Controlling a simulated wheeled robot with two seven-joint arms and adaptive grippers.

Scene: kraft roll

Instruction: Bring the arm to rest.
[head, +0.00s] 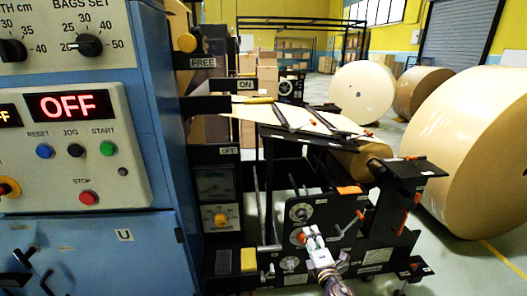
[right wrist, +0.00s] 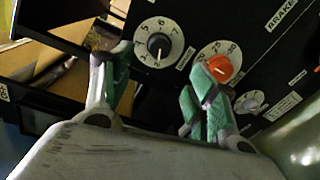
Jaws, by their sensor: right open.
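My right gripper (head: 312,240) is in the lower middle of the head view, in front of the black machine panel (head: 335,225). It is open, and I see nothing between its fingers. In the right wrist view its two green-padded fingers (right wrist: 160,82) stand apart. The right finger overlaps the lower left of an orange knob (right wrist: 219,68) on a numbered dial; I cannot tell whether they touch. A dark knob (right wrist: 158,46) on another numbered dial shows beyond the gap between the fingers. My left gripper is not in view.
A blue control cabinet (head: 170,130) with a lit OFF display (head: 69,106) stands at left. A black roll stand (head: 415,168) with orange handles is right of the gripper. Large kraft rolls (head: 478,150) stand on the floor at right. Some open floor (head: 465,262) shows at lower right.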

